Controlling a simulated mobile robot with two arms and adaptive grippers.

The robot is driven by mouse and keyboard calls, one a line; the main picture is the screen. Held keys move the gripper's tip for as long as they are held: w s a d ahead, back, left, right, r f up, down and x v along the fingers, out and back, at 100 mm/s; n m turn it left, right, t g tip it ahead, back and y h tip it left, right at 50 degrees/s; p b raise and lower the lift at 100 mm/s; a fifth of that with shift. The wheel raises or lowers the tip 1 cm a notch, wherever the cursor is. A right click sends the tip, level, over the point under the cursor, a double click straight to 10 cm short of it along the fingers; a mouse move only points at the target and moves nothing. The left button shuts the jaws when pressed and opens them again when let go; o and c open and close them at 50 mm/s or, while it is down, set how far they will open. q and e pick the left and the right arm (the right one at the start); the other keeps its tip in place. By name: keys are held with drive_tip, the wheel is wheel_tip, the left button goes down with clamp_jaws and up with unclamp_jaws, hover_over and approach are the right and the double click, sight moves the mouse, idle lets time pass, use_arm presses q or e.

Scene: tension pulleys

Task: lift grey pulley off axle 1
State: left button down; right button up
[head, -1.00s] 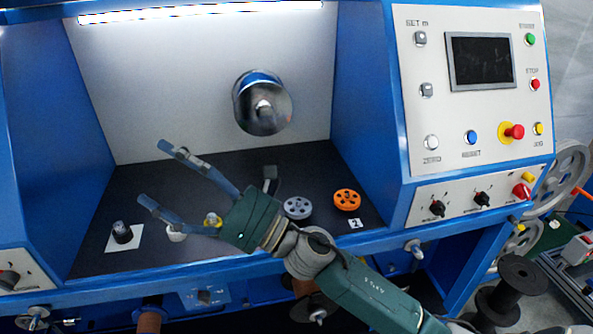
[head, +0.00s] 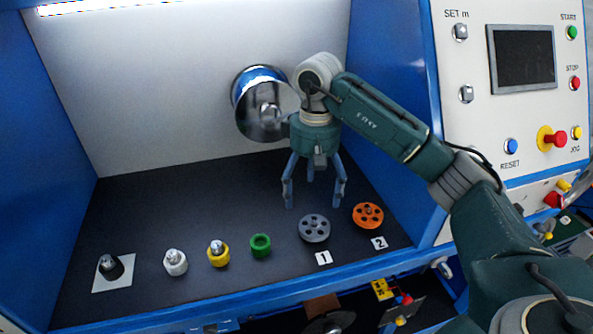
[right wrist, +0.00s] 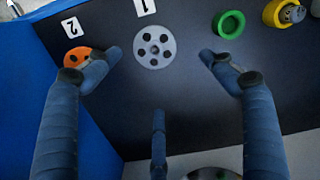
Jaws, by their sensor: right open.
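The grey pulley (head: 314,228) lies flat on the dark bench floor behind the label 1 (head: 323,258). It is a round disc with several holes and also shows in the right wrist view (right wrist: 154,47). Any axle under it is hidden. My right gripper (head: 314,200) points down, open and empty, above and just behind the grey pulley. In the right wrist view its blue fingers are spread, with the pulley between and beyond their tips, not touched. My left gripper is not in view.
An orange pulley (head: 367,215) sits close to the right by label 2 (head: 379,243). To the left stand a green ring (head: 261,245), a yellow part (head: 218,253), a white part (head: 175,262) and a black part (head: 110,266). A metal drum (head: 262,105) juts from the back wall.

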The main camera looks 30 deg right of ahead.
sight(313, 222)
drive_tip(key=shift+s+d+f+p, duration=0.15)
drive_tip(key=shift+s+f, duration=0.2)
drive_tip(key=shift+f, duration=0.25)
drive_tip(key=shift+s+f+p, duration=0.15)
drive_tip(key=shift+s+f, duration=0.15)
drive_tip(key=shift+f, duration=0.25)
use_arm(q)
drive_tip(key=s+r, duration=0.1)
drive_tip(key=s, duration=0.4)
use_arm(e)
wheel_tip(313, 222, down, 3)
drive_tip(key=shift+f+p, duration=0.15)
drive_tip(key=shift+p, duration=0.25)
drive_tip(key=f, duration=0.2)
drive_tip(key=shift+w+f, duration=0.3)
drive_tip(key=shift+f+p, duration=0.4)
drive_tip(key=shift+f, duration=0.5)
drive_tip(key=c, duration=0.8)
drive_tip(key=shift+s, duration=0.1)
drive_tip(key=c, duration=0.5)
drive_tip(key=shift+r, duration=0.2)
drive_tip(key=shift+c, duration=0.2)
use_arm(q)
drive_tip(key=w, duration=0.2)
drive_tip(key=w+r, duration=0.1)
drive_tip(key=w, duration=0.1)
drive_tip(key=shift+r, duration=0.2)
use_arm(e)
drive_tip(key=shift+r, duration=0.15)
